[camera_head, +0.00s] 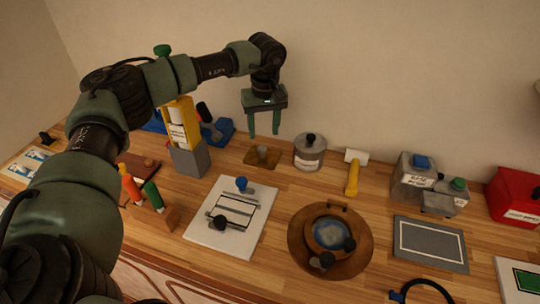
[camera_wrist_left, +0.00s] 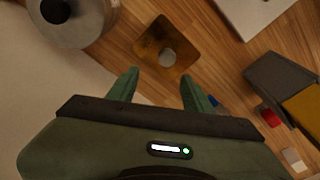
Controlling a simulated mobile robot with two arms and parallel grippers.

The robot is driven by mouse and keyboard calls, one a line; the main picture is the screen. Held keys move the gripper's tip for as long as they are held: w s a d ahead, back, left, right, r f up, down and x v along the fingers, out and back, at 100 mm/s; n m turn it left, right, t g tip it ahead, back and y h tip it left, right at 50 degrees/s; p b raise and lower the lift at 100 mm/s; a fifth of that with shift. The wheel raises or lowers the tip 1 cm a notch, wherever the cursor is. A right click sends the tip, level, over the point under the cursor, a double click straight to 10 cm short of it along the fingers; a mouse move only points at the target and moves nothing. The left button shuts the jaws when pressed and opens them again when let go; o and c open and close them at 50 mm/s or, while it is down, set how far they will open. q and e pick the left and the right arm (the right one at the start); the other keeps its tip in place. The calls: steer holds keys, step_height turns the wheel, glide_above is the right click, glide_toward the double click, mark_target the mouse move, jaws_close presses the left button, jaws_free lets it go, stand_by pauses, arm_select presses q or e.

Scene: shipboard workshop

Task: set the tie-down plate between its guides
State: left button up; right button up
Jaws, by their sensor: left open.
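The tie-down plate looks to be the brown-gold square plate (camera_head: 252,161) with a grey stub on top, lying flat on the wooden bench near the wall. It also shows in the left wrist view (camera_wrist_left: 178,38), just beyond the fingertips. My left gripper (camera_head: 263,132) is open and empty, pointing down above this plate, its fingers apart from it; it also shows in the left wrist view (camera_wrist_left: 160,78). A white board (camera_head: 208,235) nearer the front carries a thin black frame that may be the guides, with a blue knob and a black knob. My right gripper is not in view.
A grey lidded tin (camera_head: 309,156) stands close right of the plate. A grey block (camera_head: 188,160) with a yellow box (camera_head: 180,122) stands to its left. A round copper basin (camera_head: 360,257) sits right of the board. Bare bench lies between plate and board.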

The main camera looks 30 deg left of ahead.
mark_target(262, 148)
arm_select(q)
steer(key=shift+s+a+f+p, duration=0.1)
steer(key=shift+s+f+p, duration=0.25)
steer(key=shift+f, duration=0.25)
steer(key=f, duration=0.1)
steer(key=s+f+p, duration=0.1)
steer(key=shift+s+d+f+p, duration=0.1)
steer(key=shift+d+f+p, duration=0.1)
steer(key=shift+f+p, duration=0.15)
steer(key=f, duration=0.2)
steer(key=shift+w+f, duration=0.3)
steer(key=shift+w, duration=0.05)
steer(key=shift+f, duration=0.15)
steer(key=shift+s, duration=0.1)
jaws_close()
steer(key=shift+a, duration=0.1)
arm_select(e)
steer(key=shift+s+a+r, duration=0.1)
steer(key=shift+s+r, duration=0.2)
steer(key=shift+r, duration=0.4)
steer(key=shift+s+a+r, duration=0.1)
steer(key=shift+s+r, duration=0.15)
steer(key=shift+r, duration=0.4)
